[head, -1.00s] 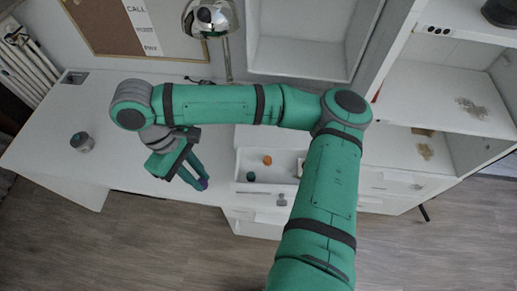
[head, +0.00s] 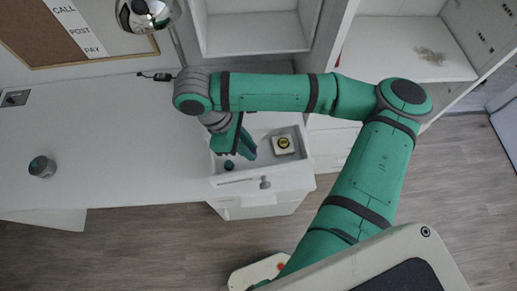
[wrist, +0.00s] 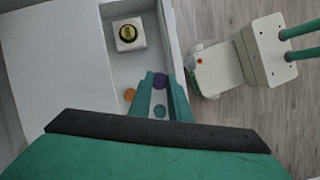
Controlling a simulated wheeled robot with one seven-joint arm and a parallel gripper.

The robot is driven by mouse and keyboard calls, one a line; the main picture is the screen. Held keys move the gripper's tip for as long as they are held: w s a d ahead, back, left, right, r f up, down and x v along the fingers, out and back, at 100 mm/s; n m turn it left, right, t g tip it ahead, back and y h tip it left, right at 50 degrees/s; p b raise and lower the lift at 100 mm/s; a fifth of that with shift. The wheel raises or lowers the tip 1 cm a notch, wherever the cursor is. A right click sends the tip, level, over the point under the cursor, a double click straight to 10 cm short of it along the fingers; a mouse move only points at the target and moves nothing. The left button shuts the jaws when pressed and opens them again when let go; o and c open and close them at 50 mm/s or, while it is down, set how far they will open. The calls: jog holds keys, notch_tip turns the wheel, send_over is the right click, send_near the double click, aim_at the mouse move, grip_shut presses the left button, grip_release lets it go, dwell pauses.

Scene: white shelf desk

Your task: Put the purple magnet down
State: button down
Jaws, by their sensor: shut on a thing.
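The purple magnet (wrist: 160,81) is a small round piece between my fingertips in the wrist view; I cannot make it out in the head view. My gripper (wrist: 160,78) is shut on it and points down. In the head view my gripper (head: 246,152) is over the open white drawer (head: 262,184). How high the magnet is above the drawer floor is hard to tell.
A teal round piece (wrist: 160,112) and an orange one (wrist: 129,95) lie in the drawer near my fingers. A white box with a yellow-and-black top (head: 283,144) is in the drawer too. A dark round object (head: 41,166) stands on the desk.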

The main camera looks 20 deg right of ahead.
jog(key=d+f, duration=0.1)
jog(key=w+d+f, duration=0.1)
jog(key=f, duration=0.1)
jog(key=d+f, duration=0.1)
jog(key=f, duration=0.1)
jog(key=shift+w+d, duration=0.25)
jog(key=shift+w, duration=0.05)
notch_tip(320, 180, down, 3)
jog(key=shift+d+f, duration=0.1)
jog(key=c, duration=1.6)
grip_release()
jog(key=shift+c, duration=0.2)
jog(key=v, duration=1.2)
